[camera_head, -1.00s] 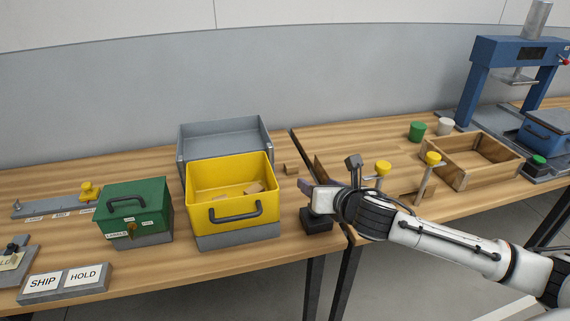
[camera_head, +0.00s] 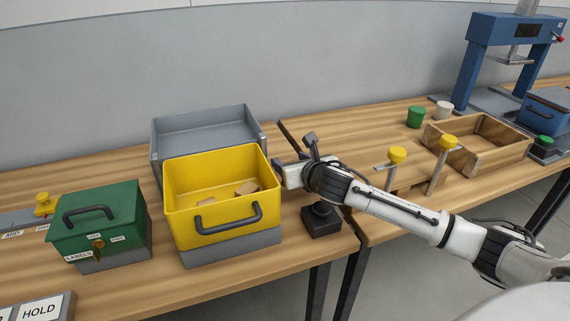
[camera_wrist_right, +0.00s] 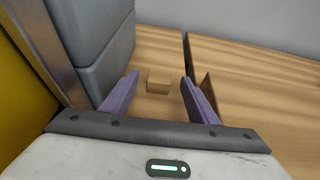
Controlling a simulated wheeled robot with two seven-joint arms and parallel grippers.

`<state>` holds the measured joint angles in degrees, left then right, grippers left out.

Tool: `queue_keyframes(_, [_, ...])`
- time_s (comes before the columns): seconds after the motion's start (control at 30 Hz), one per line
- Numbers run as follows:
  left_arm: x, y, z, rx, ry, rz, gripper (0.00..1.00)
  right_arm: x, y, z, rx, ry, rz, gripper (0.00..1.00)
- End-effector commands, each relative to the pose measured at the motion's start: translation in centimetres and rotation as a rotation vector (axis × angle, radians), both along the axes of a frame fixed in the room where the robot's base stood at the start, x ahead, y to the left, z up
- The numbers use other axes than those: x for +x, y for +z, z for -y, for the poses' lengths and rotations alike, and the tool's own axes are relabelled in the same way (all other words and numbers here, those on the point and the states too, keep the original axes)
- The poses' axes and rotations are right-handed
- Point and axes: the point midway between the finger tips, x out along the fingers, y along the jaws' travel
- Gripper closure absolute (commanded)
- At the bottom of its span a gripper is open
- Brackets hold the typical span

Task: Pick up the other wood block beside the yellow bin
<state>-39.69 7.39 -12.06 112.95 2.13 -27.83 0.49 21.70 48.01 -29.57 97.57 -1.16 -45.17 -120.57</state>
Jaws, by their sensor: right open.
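The yellow bin (camera_head: 222,212) stands on a grey base on the table, with wood blocks (camera_head: 246,187) inside it. My right gripper (camera_head: 282,168) is just right of the bin in the head view. In the right wrist view my right gripper (camera_wrist_right: 159,92) is open and empty. A small wood block (camera_wrist_right: 158,80) lies on the table ahead, between the two purple fingertips in the picture and apart from them. In the head view that block is hidden behind my right gripper. My left gripper is not in view.
A grey open tray (camera_head: 205,132) stands behind the bin; its side (camera_wrist_right: 88,40) is close left of my fingers. A green box (camera_head: 100,222) is left of the bin. A black device (camera_head: 321,219) stands below my right wrist. Yellow-topped posts (camera_head: 397,155) and a wooden tray (camera_head: 486,143) are right.

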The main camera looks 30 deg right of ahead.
Motion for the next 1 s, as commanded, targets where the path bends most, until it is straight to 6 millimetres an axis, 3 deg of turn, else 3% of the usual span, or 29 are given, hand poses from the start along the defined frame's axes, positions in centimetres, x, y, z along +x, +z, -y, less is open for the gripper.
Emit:
queue_keyframes(0.2, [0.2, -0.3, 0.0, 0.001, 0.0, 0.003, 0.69, 2.6, -1.4, 0.6, 0.002, -0.002, 0.001, 0.46])
queue_keyframes(0.5, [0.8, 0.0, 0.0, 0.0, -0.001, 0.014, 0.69, 3.0, -1.6, 0.7, 0.0, 0.0, 0.001, 0.46])
queue_keyframes(0.53, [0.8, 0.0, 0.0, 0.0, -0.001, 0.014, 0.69, 3.0, -1.6, 0.7, 0.0, 0.0, 0.001, 0.48])
queue_keyframes(0.8, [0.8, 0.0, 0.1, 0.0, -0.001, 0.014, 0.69, 3.0, -1.6, 0.7, 0.0, 0.0, 0.0, 0.9])
queue_keyframes(1.0, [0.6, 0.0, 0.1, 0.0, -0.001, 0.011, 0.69, 3.0, -1.5, 0.7, 0.0, 0.0, 0.001, 0.9])
